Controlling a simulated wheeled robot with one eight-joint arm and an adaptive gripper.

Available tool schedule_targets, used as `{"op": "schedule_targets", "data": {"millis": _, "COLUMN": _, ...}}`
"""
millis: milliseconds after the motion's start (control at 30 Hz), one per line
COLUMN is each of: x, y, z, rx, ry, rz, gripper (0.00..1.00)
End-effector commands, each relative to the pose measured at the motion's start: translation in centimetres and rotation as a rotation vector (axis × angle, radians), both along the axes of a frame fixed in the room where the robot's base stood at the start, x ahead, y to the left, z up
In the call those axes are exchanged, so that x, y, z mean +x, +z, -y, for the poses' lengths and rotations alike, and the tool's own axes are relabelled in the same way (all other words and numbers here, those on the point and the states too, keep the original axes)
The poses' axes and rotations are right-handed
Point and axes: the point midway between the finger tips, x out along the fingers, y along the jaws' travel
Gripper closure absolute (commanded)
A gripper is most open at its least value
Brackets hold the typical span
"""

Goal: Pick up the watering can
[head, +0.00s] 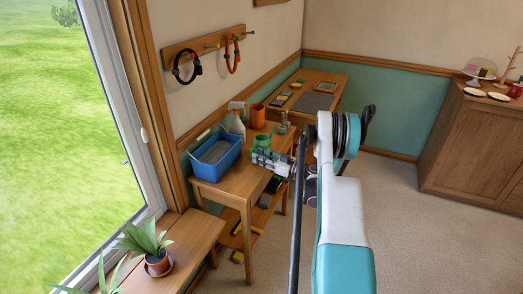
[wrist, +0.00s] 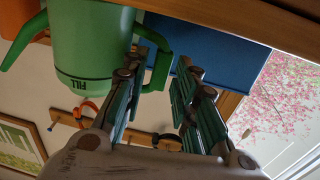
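The green watering can (head: 263,141) stands on the small wooden table (head: 236,181), near its right side. In the wrist view the watering can (wrist: 88,45) appears upside down, with "FILL" printed on its body, its spout at the left and its handle at the right. My gripper (head: 268,158) is at the near side of the can. In the wrist view my gripper (wrist: 166,58) is open, its two fingers apart. The can's handle appears between them, beside the left finger; I cannot tell whether they touch.
A blue tub (head: 229,160) stands left of the can. A spray bottle (head: 237,122) and an orange pot (head: 257,116) are behind it. A potted plant (head: 157,261) sits on the bench by the window. A desk (head: 334,82) stands farther back. Carpet at the right is clear.

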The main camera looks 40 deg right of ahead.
Motion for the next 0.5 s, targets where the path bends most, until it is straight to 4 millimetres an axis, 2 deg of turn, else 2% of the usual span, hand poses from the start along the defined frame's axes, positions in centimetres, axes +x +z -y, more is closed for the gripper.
{"op": "schedule_targets", "data": {"millis": 233, "x": 3.3, "y": -0.1, "z": -1.2, "rx": 0.000, "ry": 0.002, "rz": 0.000, "gripper": 0.73}}
{"op": "schedule_targets", "data": {"millis": 500, "x": 3.6, "y": 0.1, "z": -1.3, "rx": 0.000, "ry": 0.000, "rz": 0.000, "gripper": 0.76}}
